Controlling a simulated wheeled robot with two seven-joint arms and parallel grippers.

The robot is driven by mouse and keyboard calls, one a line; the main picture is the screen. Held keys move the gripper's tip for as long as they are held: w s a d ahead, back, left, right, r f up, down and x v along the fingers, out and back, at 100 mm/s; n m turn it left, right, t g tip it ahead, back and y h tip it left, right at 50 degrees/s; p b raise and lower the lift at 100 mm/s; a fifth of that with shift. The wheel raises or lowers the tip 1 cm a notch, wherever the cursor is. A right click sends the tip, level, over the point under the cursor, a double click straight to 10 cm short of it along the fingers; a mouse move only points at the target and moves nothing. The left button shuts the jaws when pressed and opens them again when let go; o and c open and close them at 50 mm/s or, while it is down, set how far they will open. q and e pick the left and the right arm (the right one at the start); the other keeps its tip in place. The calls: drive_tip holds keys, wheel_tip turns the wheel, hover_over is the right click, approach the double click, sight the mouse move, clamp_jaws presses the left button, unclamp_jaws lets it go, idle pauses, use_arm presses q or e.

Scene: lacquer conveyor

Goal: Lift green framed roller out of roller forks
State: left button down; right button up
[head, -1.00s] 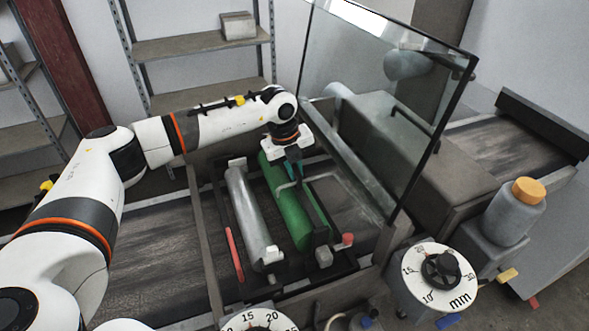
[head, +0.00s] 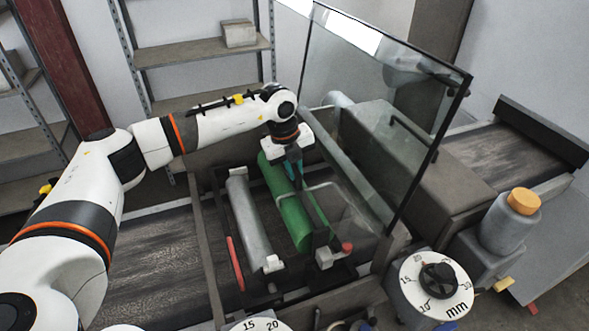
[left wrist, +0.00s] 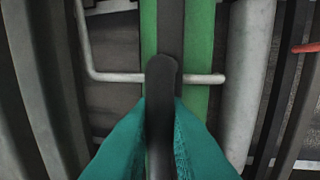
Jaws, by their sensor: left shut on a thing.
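The green roller (head: 290,208) lies lengthwise in the open machine bay, right of the grey roller (head: 249,222). Its dark frame bar (left wrist: 163,75) runs along above it. My left gripper (head: 292,176) reaches down over the roller from the far side. Its teal fingers (left wrist: 160,145) are shut on the dark bar in the left wrist view, with the green roller (left wrist: 200,45) beneath. The roller appears slightly raised; whether its ends are clear of the forks cannot be told. My right gripper is not in view.
A glass guard (head: 385,110) stands raised close to the right of the roller. A pale bent rod (left wrist: 110,76) crosses beneath the fingers. A red bar (head: 235,262) lies left of the grey roller. A dial (head: 437,281) and capped bottle (head: 510,220) are at right.

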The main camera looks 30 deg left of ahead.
use_arm(q)
drive_tip(key=shift+r, duration=0.5)
drive_tip(key=shift+r+p, duration=0.9)
drive_tip(key=shift+r, duration=0.55)
drive_tip(key=shift+w+r, duration=0.1)
